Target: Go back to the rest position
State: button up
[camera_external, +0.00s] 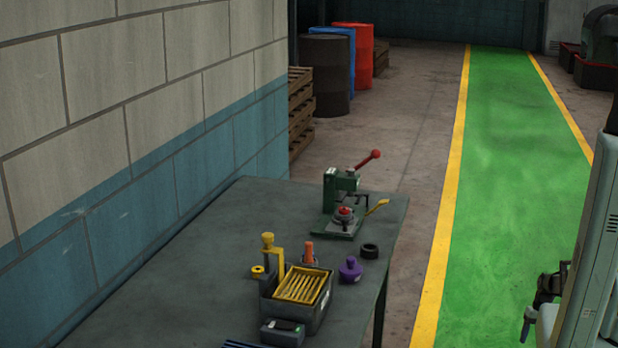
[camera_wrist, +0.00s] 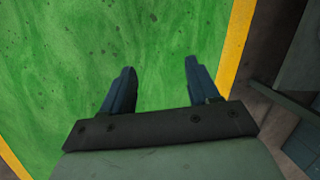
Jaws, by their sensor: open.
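My gripper (camera_wrist: 160,72) is open and empty in the wrist view, its two dark blue fingers spread apart over the green floor strip (camera_wrist: 65,60). In the external view my gripper (camera_external: 528,318) shows as a small dark shape at the lower right, clear of the table (camera_external: 185,255). A green press with a red-knobbed lever (camera_external: 346,184) stands at the table's far end. A red-topped piece (camera_external: 344,214) sits at its base, beside a yellow handle (camera_external: 377,206). Nothing is between my fingers.
A grey box with yellow slats (camera_external: 302,286), a purple knobbed piece (camera_external: 351,270), an orange peg (camera_external: 309,252), a black ring (camera_external: 370,251) and a yellow ring (camera_external: 258,271) are on the table. A block wall (camera_external: 110,110) borders its left. The green floor strip is clear.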

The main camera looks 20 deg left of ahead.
jog(key=s+d+f+m+g, duration=0.1)
jog(key=s+d, duration=0.3)
jog(key=s, duration=0.4)
jog(key=s+d+f+m+g, duration=0.1)
jog(key=s+d+f, duration=0.1)
jog(key=s+d, duration=0.3)
jog(key=s+d+f+g+h, duration=0.1)
jog(key=s+d, duration=0.3)
jog(key=s, duration=0.9)
jog(key=shift+d+f+m+g, duration=0.4)
jog(key=shift+f+g, duration=0.05)
jog(key=shift+g, duration=0.15)
